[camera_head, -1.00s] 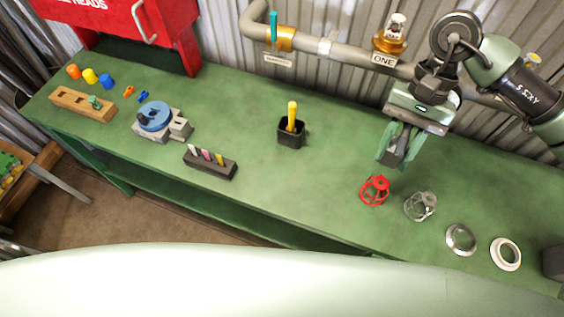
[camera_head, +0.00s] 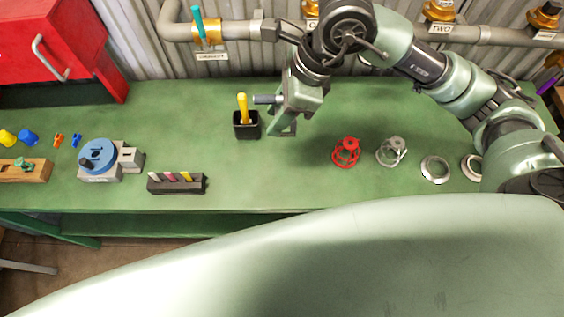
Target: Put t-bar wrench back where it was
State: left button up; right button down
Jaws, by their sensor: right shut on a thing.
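My right gripper (camera_head: 288,125) hangs over the bench, just right of a small black holder (camera_head: 246,130). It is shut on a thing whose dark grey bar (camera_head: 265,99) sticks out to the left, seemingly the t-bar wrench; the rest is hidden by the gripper. The bar's end is close to the upper right of the holder. A yellow-handled tool (camera_head: 242,106) stands upright in the holder. My left gripper is not in view.
On the green bench (camera_head: 270,190) are a red handwheel (camera_head: 346,152), a grey handwheel (camera_head: 391,151), rings (camera_head: 435,170), a dark block with coloured sticks (camera_head: 177,187) and a blue round fixture (camera_head: 97,155). A pipe (camera_head: 240,31) runs behind. A red cabinet (camera_head: 55,45) stands left.

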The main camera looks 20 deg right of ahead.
notch_tip(320, 180, down, 14)
jog(key=shift+r+p, duration=0.25)
jog(key=shift+p, duration=0.85)
notch_tip(320, 180, down, 4)
jog(key=shift+p, duration=0.35)
jog(key=shift+f, duration=0.45)
jog(key=shift+f, duration=0.1)
jog(key=c, duration=1)
grip_release()
jog(key=shift+d, duration=0.1)
